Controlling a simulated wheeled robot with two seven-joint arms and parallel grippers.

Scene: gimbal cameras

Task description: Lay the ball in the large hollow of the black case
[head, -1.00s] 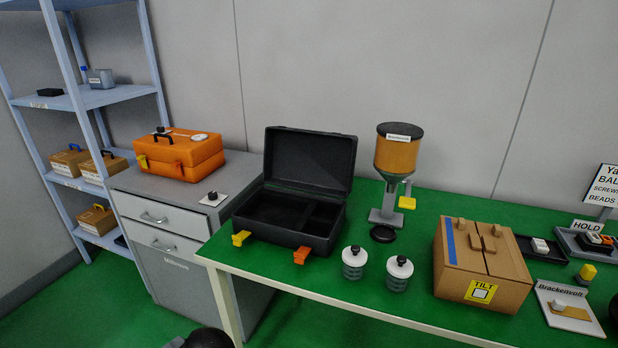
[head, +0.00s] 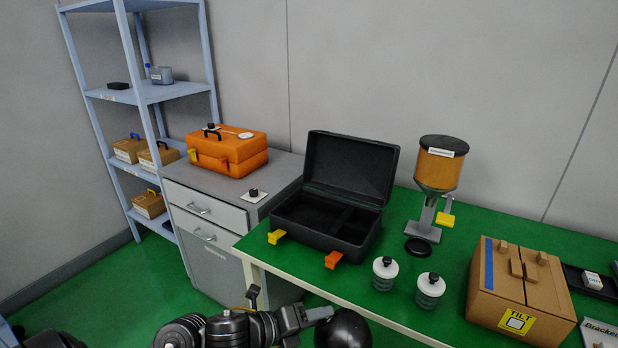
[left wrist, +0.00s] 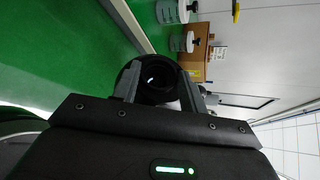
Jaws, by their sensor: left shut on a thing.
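The black case (head: 338,246) stands open on the green table, with its lid (head: 350,165) raised at the back. Its large hollow (head: 302,210) is on the left and looks empty, beside smaller compartments on the right. My left gripper (head: 322,314) is in front of the table's near edge, shut on a glossy black ball (head: 345,332). The left wrist view shows the ball (left wrist: 158,84) between the two fingers of the gripper (left wrist: 160,92). The ball is partly cut off by the bottom of the head view. My right gripper is not in view.
Yellow (head: 276,237) and orange (head: 333,260) latches stick out at the case's front. Two lidded jars (head: 384,274), a hopper (head: 438,168) and a cardboard box (head: 505,290) stand to its right. A grey cabinet (head: 215,210) with an orange toolbox (head: 228,152) is left.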

